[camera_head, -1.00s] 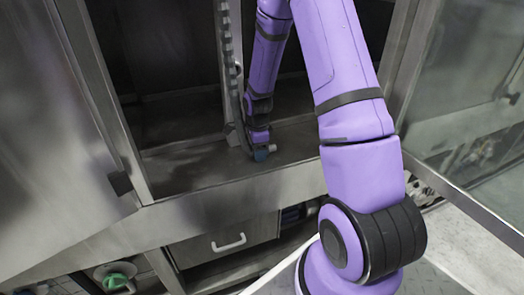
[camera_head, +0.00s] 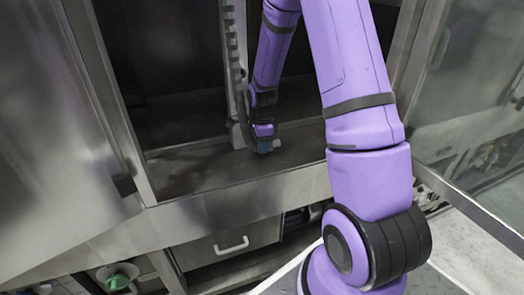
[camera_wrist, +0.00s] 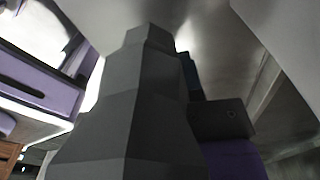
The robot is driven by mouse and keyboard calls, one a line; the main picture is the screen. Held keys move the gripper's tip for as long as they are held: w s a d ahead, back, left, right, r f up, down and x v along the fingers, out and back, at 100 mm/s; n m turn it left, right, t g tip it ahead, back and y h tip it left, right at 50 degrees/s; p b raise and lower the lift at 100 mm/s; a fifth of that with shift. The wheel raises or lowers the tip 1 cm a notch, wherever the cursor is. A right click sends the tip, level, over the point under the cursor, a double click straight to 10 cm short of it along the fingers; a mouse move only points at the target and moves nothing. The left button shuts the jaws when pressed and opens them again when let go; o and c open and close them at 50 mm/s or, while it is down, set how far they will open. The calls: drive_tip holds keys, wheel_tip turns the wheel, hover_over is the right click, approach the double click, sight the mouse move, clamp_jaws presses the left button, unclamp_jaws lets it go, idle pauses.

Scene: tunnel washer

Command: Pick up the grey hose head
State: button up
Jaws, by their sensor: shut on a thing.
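My gripper (camera_head: 264,145) is inside the washer's open chamber, low and just behind its front sill, beside a vertical ribbed rail. In the wrist view a large dark grey faceted body, which looks like the grey hose head (camera_wrist: 135,105), fills the middle very close to the camera. My gripper is shut on it; a dark finger block (camera_wrist: 222,118) shows at its right. The exact contact is hidden. In the head view the hose head cannot be told apart from my dark wrist parts.
The ribbed rail (camera_head: 236,75) stands close left of my gripper. The metal front sill (camera_head: 235,193) lies below it. A glass door (camera_head: 465,120) stands open at right, a steel panel (camera_head: 60,140) at left. A drawer (camera_head: 222,245) is underneath. The chamber floor (camera_head: 195,165) left of the rail looks clear.

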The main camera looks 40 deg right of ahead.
drive_tip(key=s+d, duration=0.3)
drive_tip(key=s, duration=0.1)
drive_tip(key=s+d+r, duration=0.1)
drive_tip(key=s+d, duration=0.6)
drive_tip(key=s, duration=0.1)
drive_tip(key=shift+d+r, duration=0.25)
drive_tip(key=shift+d, duration=0.1)
clamp_jaws()
